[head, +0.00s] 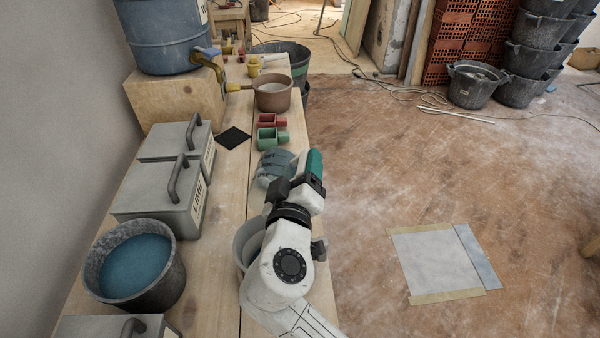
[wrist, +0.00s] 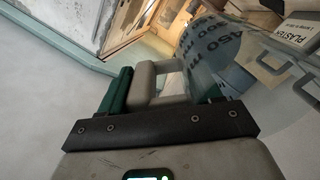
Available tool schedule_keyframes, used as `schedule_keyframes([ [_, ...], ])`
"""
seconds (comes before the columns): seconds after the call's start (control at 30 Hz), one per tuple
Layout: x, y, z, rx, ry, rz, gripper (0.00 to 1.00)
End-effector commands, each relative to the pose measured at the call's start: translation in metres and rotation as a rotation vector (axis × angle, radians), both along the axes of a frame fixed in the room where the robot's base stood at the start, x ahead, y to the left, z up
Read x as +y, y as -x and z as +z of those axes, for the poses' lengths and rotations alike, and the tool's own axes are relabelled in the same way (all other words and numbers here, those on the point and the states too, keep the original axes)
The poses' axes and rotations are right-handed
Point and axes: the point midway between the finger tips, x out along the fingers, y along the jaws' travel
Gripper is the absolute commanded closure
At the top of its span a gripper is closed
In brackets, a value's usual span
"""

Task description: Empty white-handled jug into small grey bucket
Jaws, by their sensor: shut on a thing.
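The jug (head: 275,167) is clear with dark lettering and a bluish-grey tint. It is at my gripper's left in the head view, above the bench; I cannot tell its exact tilt. In the wrist view the jug (wrist: 215,55) joins a white handle (wrist: 145,82). My gripper (head: 306,178) is shut on that handle, with a green finger (wrist: 117,92) beside it. A light grey bucket (head: 243,240) stands on the bench, partly hidden behind my arm; its contents hardly show. It may be the small grey bucket.
A larger dark grey bucket (head: 172,285) of blue liquid stands at the left. The floor at right is mostly clear.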

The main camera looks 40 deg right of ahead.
Motion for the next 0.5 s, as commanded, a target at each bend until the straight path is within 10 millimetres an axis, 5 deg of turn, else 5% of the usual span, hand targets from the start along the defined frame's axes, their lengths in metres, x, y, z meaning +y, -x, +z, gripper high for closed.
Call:
schedule_keyframes([
  [0.5, 0.0055, 0.0048, -0.0031, -0.055, 0.059, 0.0, 0.79],
])
